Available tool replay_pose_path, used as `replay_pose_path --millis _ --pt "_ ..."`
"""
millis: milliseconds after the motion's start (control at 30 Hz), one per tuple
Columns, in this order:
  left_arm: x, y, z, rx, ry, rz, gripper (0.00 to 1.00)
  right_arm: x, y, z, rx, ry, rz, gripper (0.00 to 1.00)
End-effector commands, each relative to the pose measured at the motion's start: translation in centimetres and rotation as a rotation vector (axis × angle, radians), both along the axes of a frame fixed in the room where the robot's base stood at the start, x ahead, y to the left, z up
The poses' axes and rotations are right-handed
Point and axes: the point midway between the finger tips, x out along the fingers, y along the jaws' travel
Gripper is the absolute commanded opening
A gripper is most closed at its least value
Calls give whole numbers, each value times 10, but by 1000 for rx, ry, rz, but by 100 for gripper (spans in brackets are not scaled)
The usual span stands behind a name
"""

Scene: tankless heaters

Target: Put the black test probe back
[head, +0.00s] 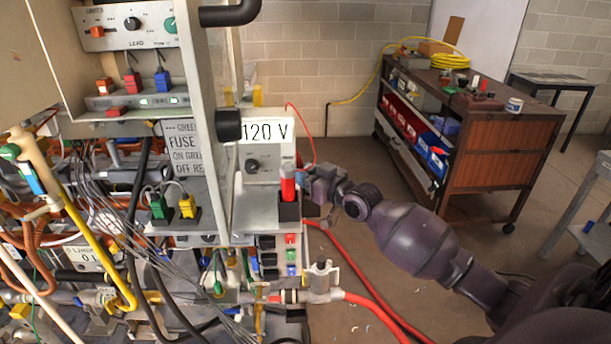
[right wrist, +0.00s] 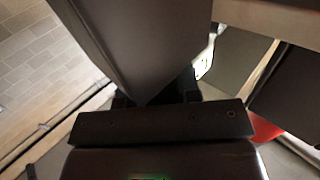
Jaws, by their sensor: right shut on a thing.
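My right gripper (head: 314,186) reaches in from the right beside the meter stand, close to the red probe (head: 288,184) standing upright in a dark holder (head: 289,210). In the right wrist view the gripper (right wrist: 155,98) is shut on a broad dark body, which I take to be the black test probe (right wrist: 140,45). Its tip and full shape are not clear there, and the gripper hides it in the head view. The meter box marked 120 V (head: 268,148) stands behind the holder. A red lead loops from it past the gripper. My left gripper is out of view.
The heater cabinet (head: 205,130) with cables and pipes fills the left. Red hoses (head: 365,305) run from a valve (head: 321,275) below my right arm. A wooden cart (head: 500,160) with tools stands at the back right. The floor between is mostly clear.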

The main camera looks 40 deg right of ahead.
Motion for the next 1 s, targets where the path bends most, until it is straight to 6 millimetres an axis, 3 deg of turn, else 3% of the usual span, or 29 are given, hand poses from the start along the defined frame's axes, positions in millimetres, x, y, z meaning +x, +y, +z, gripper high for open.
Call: replay_pose_path --millis 367,400,533,867,1000 --pt "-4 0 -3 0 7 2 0 0 0 -3 -1 -1 1 16" --pt "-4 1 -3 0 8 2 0 0 0 -3 -1 -1 1 37" --pt "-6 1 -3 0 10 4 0 0 0 -2 -1 -1 1 56" --pt "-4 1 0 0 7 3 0 0 0 1 -1 -2 1 56" --pt "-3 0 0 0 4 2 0 -12 -3 0 -1 0 0 56"
